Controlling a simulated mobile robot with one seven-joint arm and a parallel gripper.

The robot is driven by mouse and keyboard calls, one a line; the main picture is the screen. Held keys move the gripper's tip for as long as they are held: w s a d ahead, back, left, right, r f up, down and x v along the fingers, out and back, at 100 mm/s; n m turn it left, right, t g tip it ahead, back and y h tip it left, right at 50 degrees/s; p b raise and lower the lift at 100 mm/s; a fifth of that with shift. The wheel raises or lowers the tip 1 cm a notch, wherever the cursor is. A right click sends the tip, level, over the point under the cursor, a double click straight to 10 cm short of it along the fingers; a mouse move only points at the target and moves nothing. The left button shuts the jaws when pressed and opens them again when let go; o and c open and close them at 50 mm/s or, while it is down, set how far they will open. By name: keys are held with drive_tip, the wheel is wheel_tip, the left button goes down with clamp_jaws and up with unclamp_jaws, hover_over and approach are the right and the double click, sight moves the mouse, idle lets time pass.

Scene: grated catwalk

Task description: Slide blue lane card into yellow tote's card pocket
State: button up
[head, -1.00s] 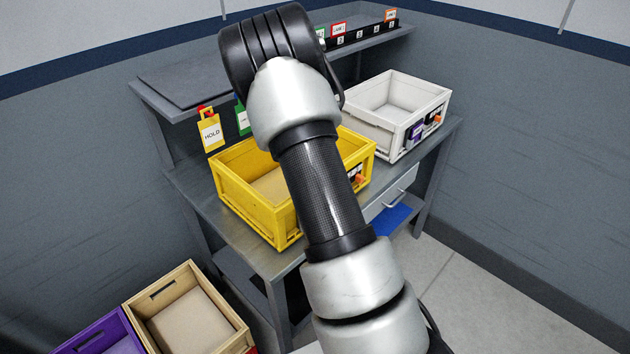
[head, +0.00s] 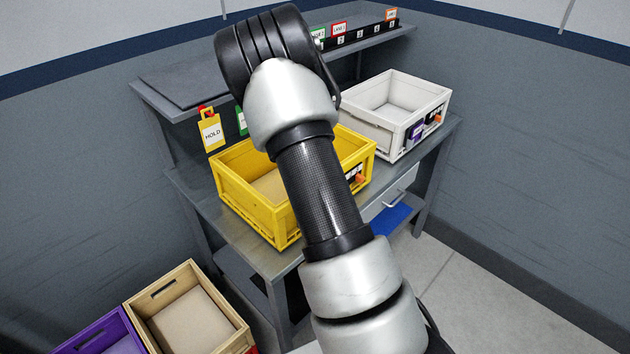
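The yellow tote (head: 243,205) stands on the workbench, open at the top, with its middle hidden behind my arm. On its right-hand face a small dark fitting with an orange part (head: 356,176) shows beside my arm; I cannot tell whether it is the card pocket. I cannot make out a blue lane card. A card rack (head: 362,36) on the upper shelf holds a green card (head: 318,33), a red-edged card (head: 339,28) and an orange card (head: 391,15). My gripper is out of sight beyond the arm.
A white tote (head: 385,128) stands right of the yellow one, with a purple card (head: 416,131) on its face. A yellow HOLD tag (head: 211,134) and green tag hang under the shelf. Purple (head: 98,333) and tan (head: 160,286) crates sit low left. A blue surface (head: 392,220) shows below the bench.

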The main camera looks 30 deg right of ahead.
drive_tip(key=shift+f, duration=0.1)
idle(0.4)
drive_tip(key=shift+f+b, duration=0.3)
drive_tip(key=shift+f, duration=0.05)
drive_tip(key=o, duration=1.5)
drive_tip(key=shift+r, duration=0.2)
drive_tip(key=shift+r+p, duration=2.5)
drive_tip(key=shift+r, duration=1.35)
drive_tip(key=shift+r, duration=0.1)
